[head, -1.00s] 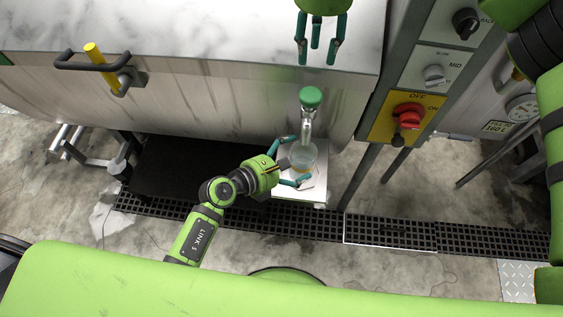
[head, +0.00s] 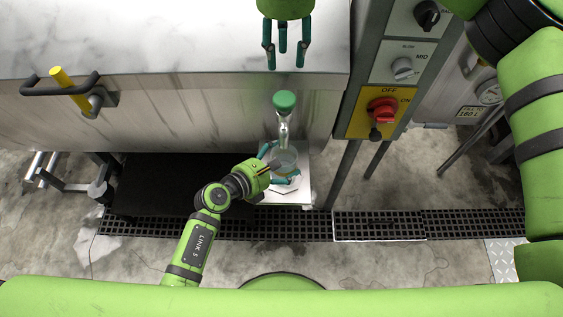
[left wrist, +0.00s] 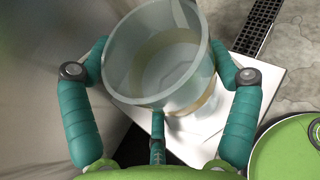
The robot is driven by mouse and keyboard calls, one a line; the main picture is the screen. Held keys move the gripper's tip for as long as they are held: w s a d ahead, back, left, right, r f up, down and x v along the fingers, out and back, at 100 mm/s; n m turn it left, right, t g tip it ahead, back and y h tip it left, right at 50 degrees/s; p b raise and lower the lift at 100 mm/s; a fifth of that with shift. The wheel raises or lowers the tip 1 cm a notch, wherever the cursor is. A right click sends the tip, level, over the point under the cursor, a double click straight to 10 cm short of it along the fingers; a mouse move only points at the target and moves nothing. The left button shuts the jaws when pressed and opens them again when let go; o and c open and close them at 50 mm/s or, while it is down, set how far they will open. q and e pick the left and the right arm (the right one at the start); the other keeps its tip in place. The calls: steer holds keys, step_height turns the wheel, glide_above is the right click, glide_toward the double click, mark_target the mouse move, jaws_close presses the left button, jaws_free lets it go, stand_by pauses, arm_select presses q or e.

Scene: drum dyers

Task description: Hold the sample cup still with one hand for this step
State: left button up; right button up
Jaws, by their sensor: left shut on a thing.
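The clear sample cup (head: 287,158) is upright below a metal tap with a green knob (head: 284,101), over a white stand (head: 299,192). My left gripper (head: 277,167) is shut on the cup from the left. In the left wrist view the cup (left wrist: 150,62) sits between the teal fingers, with the white stand (left wrist: 270,84) beneath. I cannot tell whether the cup touches the stand or holds liquid. My right gripper (head: 283,50) is open and empty over the machine's pale top, its fingers apart and pointing down.
The dyeing machine's steel front (head: 190,112) stands behind the cup. A yellow-handled lever (head: 68,82) with a dark guard is at left. A control panel with a red switch (head: 382,107) is at right. A drain grate (head: 380,224) crosses the floor.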

steer(key=c, duration=0.7)
jaws_close()
steer(key=shift+f+m, duration=1.2)
steer(key=shift+m, duration=1.05)
steer(key=shift+f+m, duration=1.2)
steer(key=shift+m, duration=1.1)
steer(key=shift+f+m, duration=1.2)
steer(key=shift+m, duration=1.05)
